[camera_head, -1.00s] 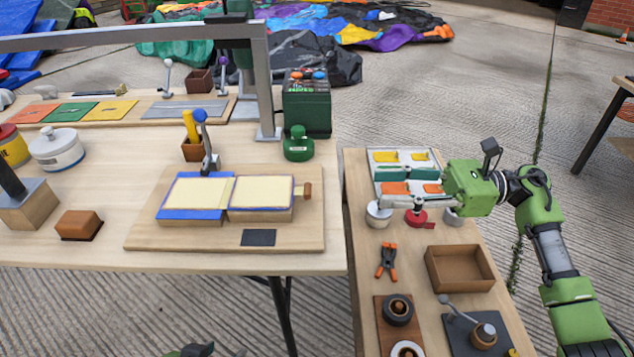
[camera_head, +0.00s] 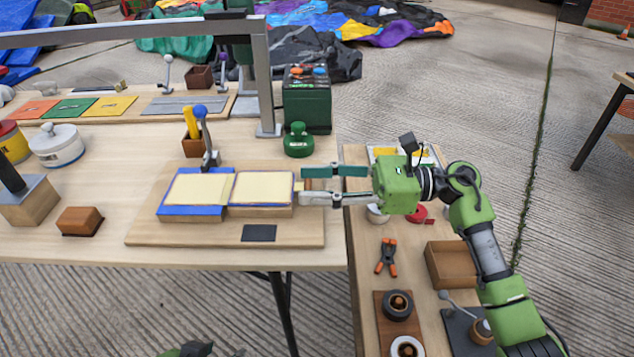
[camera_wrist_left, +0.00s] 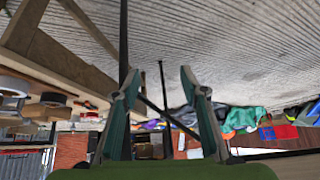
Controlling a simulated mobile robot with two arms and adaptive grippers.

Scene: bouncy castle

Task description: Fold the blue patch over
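A blue patch (camera_head: 192,212) lies on the left block of a two-part wooden fixture, its blue showing around a cream top layer. The right block (camera_head: 262,211) carries a cream panel with a thin blue edge. A brown handle (camera_head: 315,184) sits at its right side. My right gripper (camera_head: 318,185) is open, its fingertips on either side of the handle and partly hiding it; contact cannot be told. My left gripper (camera_wrist_left: 160,75) is open and empty in the left wrist view, away from the patch. In the head view only a small part of it shows at the bottom edge.
A blue-knobbed lever (camera_head: 203,135) stands behind the left block. A green stamp-like item (camera_head: 298,141) and a green box (camera_head: 307,108) stand behind. A grey frame (camera_head: 263,85) rises at the back. A side table holds a wooden tray (camera_head: 445,264) and orange clamp (camera_head: 386,257).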

